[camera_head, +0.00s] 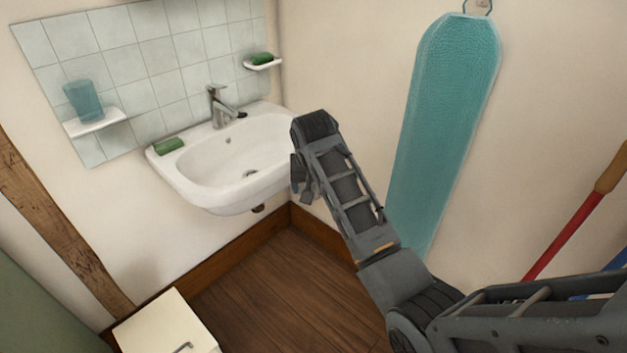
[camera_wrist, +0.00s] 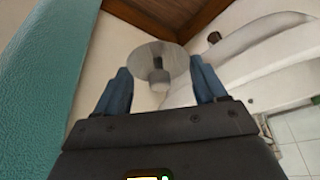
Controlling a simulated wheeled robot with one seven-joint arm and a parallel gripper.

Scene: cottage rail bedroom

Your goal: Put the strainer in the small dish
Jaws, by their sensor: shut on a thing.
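A round grey disc with a short stem, apparently the strainer (camera_wrist: 150,53), sits between the two blue fingers of my gripper (camera_wrist: 161,74) in the wrist view. My gripper is shut on it. In the head view my gripper (camera_head: 301,180) is by the right rim of the sink, and the strainer is hidden there. A small white wall dish (camera_head: 270,66) with a green soap on it is above the sink's back right. Another white wall dish (camera_head: 97,122) at left holds a teal cup. I cannot tell which one is the small dish.
The white sink (camera_head: 205,178) has a metal tap (camera_head: 217,104) at its back and a green bar (camera_head: 168,146) on its left rim. A teal ironing board (camera_head: 440,110) hangs on the wall right of my arm. A white cabinet (camera_head: 165,325) stands below left.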

